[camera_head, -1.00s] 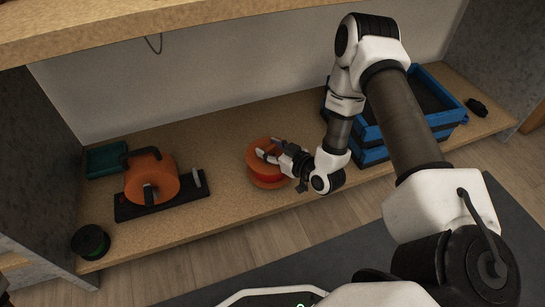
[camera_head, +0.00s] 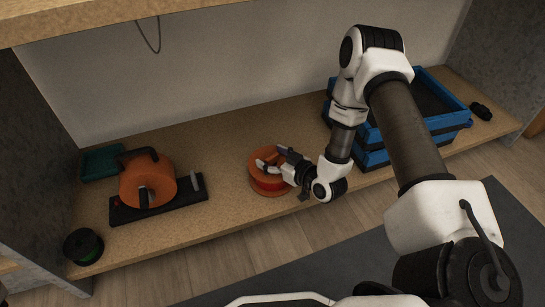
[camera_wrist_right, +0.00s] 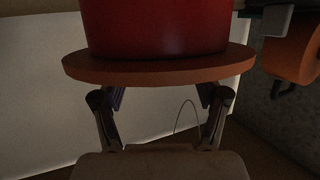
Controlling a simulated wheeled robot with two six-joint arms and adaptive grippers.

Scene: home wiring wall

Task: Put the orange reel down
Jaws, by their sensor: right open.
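The orange reel (camera_head: 267,187), with orange flanges and a red winding, sits on the lower wooden shelf, near its front edge. My right gripper (camera_head: 271,157) is open at the reel, its two fingers over the reel's upper side. In the right wrist view the red winding (camera_wrist_right: 155,28) and an orange flange fill the top. The right gripper's fingers (camera_wrist_right: 160,100) stand apart below the flange there; whether they still touch the reel cannot be told. My left gripper is not in view.
A larger orange cable drum (camera_head: 147,181) on a black base stands to the left on the shelf (camera_head: 215,130), with a green tray (camera_head: 101,163) behind it and a dark spool (camera_head: 83,246) in front. Blue crates (camera_head: 374,157) stand to the right. The upper shelf (camera_head: 110,18) overhangs.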

